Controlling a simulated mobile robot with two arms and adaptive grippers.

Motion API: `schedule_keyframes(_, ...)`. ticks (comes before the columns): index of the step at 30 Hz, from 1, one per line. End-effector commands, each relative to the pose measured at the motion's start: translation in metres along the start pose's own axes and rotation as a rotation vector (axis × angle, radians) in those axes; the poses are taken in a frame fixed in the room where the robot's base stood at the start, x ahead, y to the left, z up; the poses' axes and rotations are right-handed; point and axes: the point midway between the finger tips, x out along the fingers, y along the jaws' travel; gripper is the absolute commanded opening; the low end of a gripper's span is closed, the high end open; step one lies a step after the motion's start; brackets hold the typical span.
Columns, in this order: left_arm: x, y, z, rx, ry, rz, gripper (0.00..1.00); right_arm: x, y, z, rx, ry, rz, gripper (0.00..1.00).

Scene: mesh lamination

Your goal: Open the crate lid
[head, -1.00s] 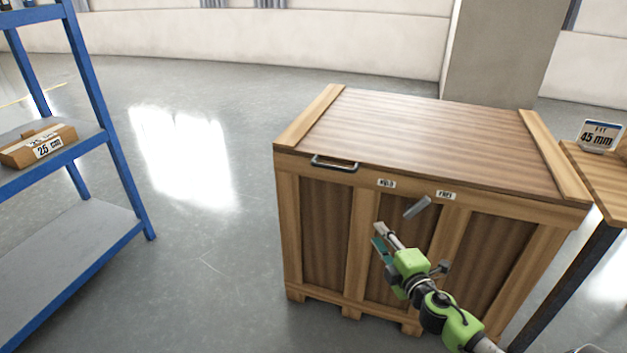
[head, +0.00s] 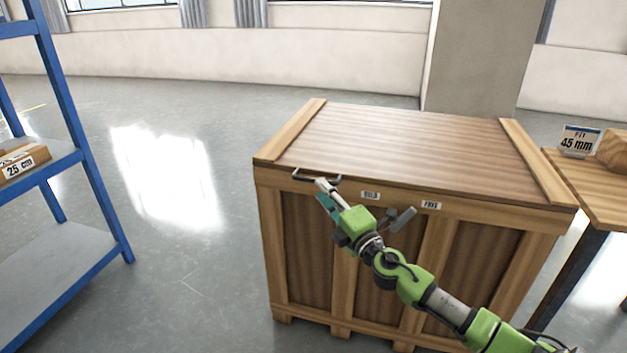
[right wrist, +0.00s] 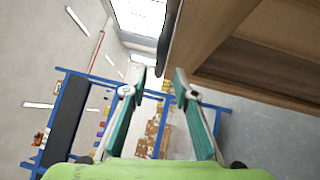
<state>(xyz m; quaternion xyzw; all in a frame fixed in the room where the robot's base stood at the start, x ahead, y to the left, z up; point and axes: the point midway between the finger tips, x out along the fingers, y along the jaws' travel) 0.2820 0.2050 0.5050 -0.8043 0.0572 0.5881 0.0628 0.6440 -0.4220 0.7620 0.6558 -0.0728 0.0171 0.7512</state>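The wooden crate (head: 345,255) stands in the middle of the head view with its lid (head: 415,145) lying flat and closed. A dark metal handle (head: 302,177) sits at the lid's front edge, left of centre. My right gripper (head: 322,190) is at the handle's right end, in front of the crate, and partly covers it. In the right wrist view my right gripper (right wrist: 158,82) has its fingers apart with nothing gripped between them. The dark handle (right wrist: 169,42) shows just beyond the fingertips, beside the crate's wood (right wrist: 225,40). My left gripper is not in view.
A blue shelf rack (head: 75,160) stands at left, with free floor (head: 180,270) between. A wooden table (head: 590,190) with a "45 mm" sign (head: 575,141) adjoins at right.

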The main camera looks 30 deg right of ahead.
Motion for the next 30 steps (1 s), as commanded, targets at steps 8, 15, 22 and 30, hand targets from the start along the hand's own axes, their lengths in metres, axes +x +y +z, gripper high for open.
schedule_keyframes(8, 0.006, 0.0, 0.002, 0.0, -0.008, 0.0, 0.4, 0.04, 0.001, 0.001, 0.001, -0.002, 0.001, 0.26)
schedule_keyframes(15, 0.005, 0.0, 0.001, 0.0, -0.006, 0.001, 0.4, 0.057, 0.0, 0.0, 0.001, -0.001, 0.0, 0.26)
schedule_keyframes(22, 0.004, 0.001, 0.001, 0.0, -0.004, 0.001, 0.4, 0.059, 0.0, 0.0, 0.001, 0.001, -0.001, 0.26)
schedule_keyframes(30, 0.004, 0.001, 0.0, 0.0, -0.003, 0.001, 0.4, 0.059, 0.0, 0.0, 0.001, 0.0, -0.001, 0.0)
